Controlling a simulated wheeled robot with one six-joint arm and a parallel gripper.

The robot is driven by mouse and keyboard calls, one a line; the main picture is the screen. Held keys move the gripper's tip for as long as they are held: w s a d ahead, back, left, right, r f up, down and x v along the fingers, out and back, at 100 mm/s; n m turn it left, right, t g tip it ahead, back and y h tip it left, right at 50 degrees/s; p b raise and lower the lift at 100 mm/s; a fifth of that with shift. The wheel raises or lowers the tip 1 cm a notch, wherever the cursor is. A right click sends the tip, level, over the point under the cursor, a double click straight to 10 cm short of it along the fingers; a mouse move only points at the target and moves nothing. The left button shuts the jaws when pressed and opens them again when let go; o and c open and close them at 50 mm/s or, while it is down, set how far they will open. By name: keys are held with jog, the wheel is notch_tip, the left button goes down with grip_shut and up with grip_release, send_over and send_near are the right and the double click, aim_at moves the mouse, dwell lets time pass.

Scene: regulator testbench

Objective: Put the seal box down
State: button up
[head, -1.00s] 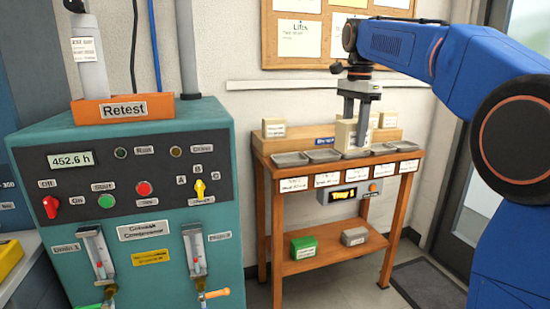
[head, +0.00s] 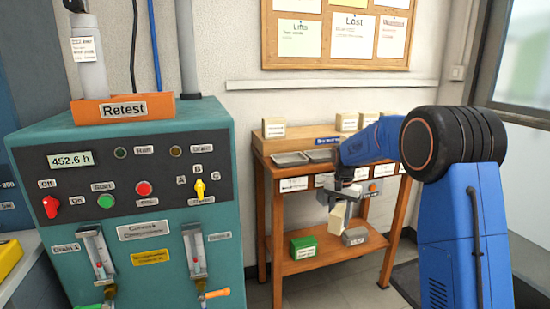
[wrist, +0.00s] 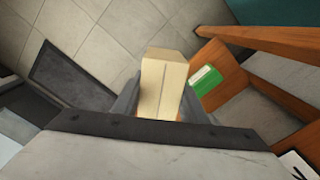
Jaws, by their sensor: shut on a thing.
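The seal box, a plain cream block (head: 338,217), is in my gripper (head: 341,203) in the head view. My gripper is shut on it, pointing down in front of the wooden bench (head: 266,205), near the height between its top and lower shelf. The box hangs slightly tilted and seems clear of any surface. In the wrist view the cream box (wrist: 163,85) sits between the two fingers of my gripper (wrist: 160,103), with floor tiles beyond it. No label on the held box is readable.
On the lower shelf (head: 305,265) stand a green box (head: 304,247) and a grey box (head: 354,237), close to the held box. Metal trays (head: 290,158) line the bench top. Cream boxes (head: 274,128) stand on the ledge behind. A teal console (head: 130,230) stands left.

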jog(key=s+d+f+n, duration=0.1)
jog(key=s+f+n, duration=0.1)
jog(key=f, duration=0.9)
jog(key=s+d+f+n, duration=0.2)
jog(key=s+f, duration=0.2)
jog(key=f, duration=0.8)
jog(key=s+d+f+n, duration=0.1)
jog(key=s+f+n, duration=0.1)
jog(key=f, duration=1)
jog(key=shift+s+d+n, duration=0.2)
jog(key=shift+s+n, duration=0.2)
jog(key=shift+n, duration=0.1)
